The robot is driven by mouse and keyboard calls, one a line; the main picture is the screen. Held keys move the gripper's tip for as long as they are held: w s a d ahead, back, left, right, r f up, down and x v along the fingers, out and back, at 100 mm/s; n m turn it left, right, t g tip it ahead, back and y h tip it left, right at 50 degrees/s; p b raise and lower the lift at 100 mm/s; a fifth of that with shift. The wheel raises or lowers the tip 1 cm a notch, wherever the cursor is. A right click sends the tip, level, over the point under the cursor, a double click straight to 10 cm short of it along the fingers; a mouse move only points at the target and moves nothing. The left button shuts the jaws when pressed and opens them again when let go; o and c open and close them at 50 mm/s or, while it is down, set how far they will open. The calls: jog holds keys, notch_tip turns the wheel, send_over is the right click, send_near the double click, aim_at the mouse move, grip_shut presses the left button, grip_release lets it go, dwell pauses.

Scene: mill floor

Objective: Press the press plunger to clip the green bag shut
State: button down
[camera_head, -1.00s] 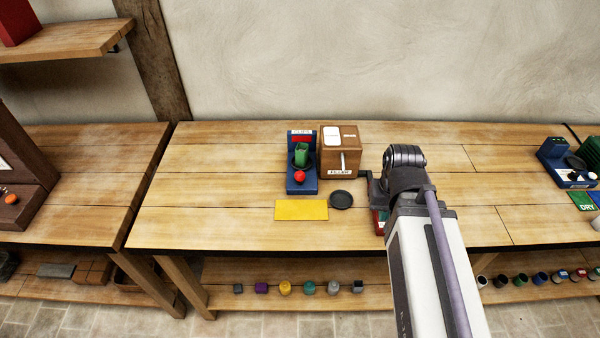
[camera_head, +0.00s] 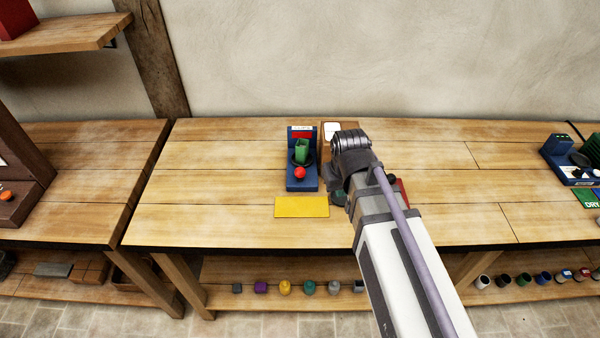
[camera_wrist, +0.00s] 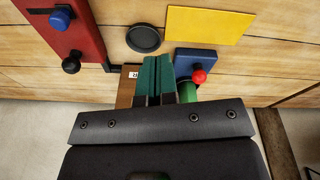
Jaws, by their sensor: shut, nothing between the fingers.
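The blue clip press (camera_head: 302,184) stands on the bench with a red ball-topped plunger (camera_head: 300,173) at its front. The green bag (camera_head: 302,150) stands upright in the press, behind the red ball. In the wrist view the red ball (camera_wrist: 199,76) and part of the blue press (camera_wrist: 195,57) show right of my fingers, with the green bag partly hidden. My gripper (camera_wrist: 155,62) is shut and empty, its teal fingers together beside the press and apart from the red ball in the picture. In the head view my arm hides most of the gripper.
The wooden filler box (camera_head: 333,130) stands right of the press, mostly hidden by my arm. A yellow mat (camera_head: 302,207) lies in front of the press. A black disc (camera_wrist: 144,38) and a red panel with knobs (camera_wrist: 70,35) lie nearby. The bench left of the press is clear.

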jog(key=w+a+n+t+y+b, duration=0.1)
jog(key=w+a+n+t, duration=0.35)
jog(key=w+a, duration=0.45)
notch_tip(320, 180, up, 4)
jog(key=n+t+y, duration=0.1)
jog(key=n+t, duration=0.2)
jog(key=n, duration=0.1)
send_over(299, 170)
jog(key=shift+w+a+f+g, duration=0.1)
jog(key=shift+f+g, duration=0.05)
jog(key=shift+g, duration=0.1)
jog(key=shift+f, duration=0.1)
notch_tip(299, 170, down, 9)
jog(key=b, duration=0.8)
jog(key=shift+b, duration=0.4)
jog(key=shift+f+b, duration=0.3)
jog(key=shift+b, duration=0.15)
